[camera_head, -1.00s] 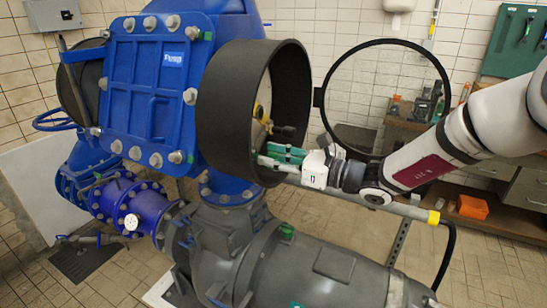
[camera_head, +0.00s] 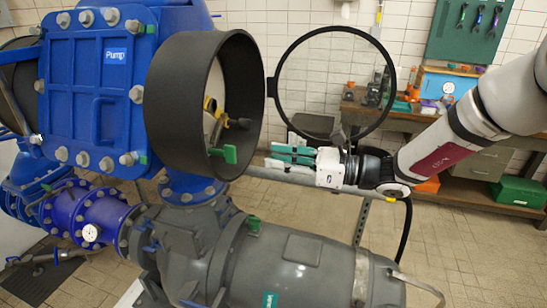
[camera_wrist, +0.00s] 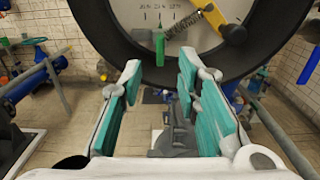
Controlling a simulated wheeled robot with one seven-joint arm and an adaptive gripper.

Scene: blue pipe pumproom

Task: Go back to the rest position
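My gripper (camera_head: 272,156), with teal finger pads, is just right of the open black cylinder (camera_head: 170,105) in the head view. In the wrist view my gripper (camera_wrist: 158,88) has its two fingers well apart with nothing between them. Inside the cylinder are a yellow lever (camera_head: 211,107) and a green handle (camera_head: 230,153). The wrist view shows the yellow lever (camera_wrist: 226,24) and the green handle (camera_wrist: 159,48) beyond my fingertips, in front of a round dial face (camera_wrist: 165,15). The fingers look clear of both.
A round glass cover (camera_head: 330,80) with a black rim hangs open right of the cylinder. The blue pump housing (camera_head: 95,100) is at left. A grey pipe (camera_head: 290,265) lies below my gripper. A bench (camera_head: 425,122) with tools stands at the back right.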

